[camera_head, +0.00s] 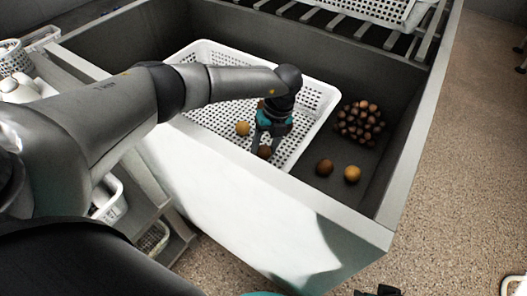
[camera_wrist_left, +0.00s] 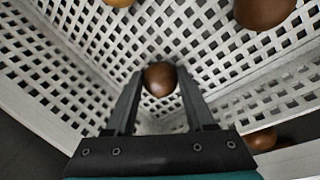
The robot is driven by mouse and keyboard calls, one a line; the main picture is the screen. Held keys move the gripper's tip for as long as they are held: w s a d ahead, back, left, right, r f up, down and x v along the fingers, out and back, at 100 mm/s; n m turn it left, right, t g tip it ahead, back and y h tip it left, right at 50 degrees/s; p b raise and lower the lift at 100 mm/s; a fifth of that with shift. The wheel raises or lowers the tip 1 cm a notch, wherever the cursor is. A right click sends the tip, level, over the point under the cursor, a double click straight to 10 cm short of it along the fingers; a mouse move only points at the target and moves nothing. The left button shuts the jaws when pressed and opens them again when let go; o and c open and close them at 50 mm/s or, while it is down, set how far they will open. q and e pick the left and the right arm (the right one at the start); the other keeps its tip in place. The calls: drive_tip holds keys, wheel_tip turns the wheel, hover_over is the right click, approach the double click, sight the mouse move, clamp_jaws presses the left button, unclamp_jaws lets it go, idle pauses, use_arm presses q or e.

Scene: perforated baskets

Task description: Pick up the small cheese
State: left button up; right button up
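My left gripper (camera_head: 266,152) reaches down into a white perforated basket (camera_head: 318,92). A small round dark-brown item (camera_wrist_left: 160,79) lies between its fingertips in the left wrist view; it also shows below the fingers in the head view (camera_head: 265,153). The fingers stand apart on either side of it; whether they touch it is unclear. A tan round item (camera_head: 242,128) lies in the basket to the left of the gripper. No item is clearly recognisable as cheese. Dark tips at the bottom edge of the head view may be my right gripper (camera_head: 378,291).
The basket's walls (camera_wrist_left: 280,55) rise close around the left gripper. Outside it, a brown ball (camera_head: 324,168), a yellowish ball (camera_head: 352,174) and a cluster of brown balls (camera_head: 361,124) lie in the grey bin. The bin's front rim (camera_head: 345,215) is near. Another white basket (camera_head: 385,10) stands behind.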

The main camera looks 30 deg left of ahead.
use_arm(q)
clamp_jaws()
drive_tip(key=shift+r, duration=0.15)
